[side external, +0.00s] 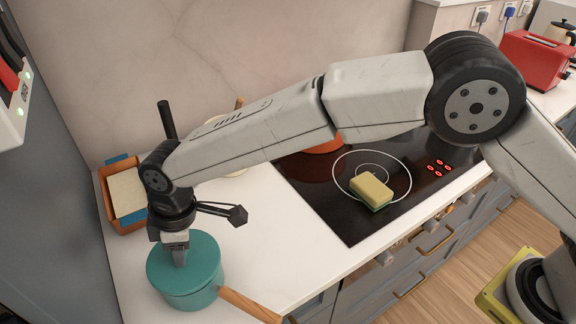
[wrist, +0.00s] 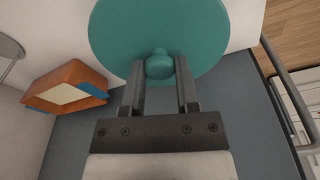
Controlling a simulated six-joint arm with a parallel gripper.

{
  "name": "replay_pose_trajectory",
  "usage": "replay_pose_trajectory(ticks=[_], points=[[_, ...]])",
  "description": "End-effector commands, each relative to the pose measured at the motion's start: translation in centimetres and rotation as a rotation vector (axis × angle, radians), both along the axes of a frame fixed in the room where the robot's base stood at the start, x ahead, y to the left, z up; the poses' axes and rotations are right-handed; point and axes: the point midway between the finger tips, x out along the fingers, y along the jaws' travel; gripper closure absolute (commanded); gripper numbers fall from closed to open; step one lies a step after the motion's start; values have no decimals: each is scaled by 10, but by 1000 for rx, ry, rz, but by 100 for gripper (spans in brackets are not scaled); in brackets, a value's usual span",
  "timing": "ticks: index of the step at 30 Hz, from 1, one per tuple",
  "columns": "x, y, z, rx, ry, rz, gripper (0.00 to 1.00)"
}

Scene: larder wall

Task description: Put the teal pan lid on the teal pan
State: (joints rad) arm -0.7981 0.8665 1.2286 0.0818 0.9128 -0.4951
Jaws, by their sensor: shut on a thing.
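The teal pan (side external: 190,298), with a wooden handle (side external: 248,305) toward the lower right, stands on the white counter near its front. The teal pan lid (side external: 205,256) shows as a flat disc over the pan's mouth. I cannot tell whether it rests on the rim or hovers just above. My gripper (side external: 179,256) points down over the lid. In the wrist view my gripper (wrist: 160,70) has its two fingers on either side of the lid's round knob (wrist: 160,66), shut on it. The lid (wrist: 150,25) hides the pan there.
An orange dish with blue ends (side external: 105,200) stands at the back left, near my wrist. A black hob (side external: 330,215) lies to the right, with a yellow-green sponge (side external: 371,190) on it. A red toaster (side external: 535,62) is far right. Counter between pan and hob is clear.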

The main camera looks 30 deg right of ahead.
Motion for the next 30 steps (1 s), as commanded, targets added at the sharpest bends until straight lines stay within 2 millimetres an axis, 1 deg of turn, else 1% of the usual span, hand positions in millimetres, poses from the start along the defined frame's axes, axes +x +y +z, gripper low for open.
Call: replay_pose_trajectory(ticks=[10,30], points=[[0,0,-5,0,0,0,100],[0,0,-6,0,0,0,100]])
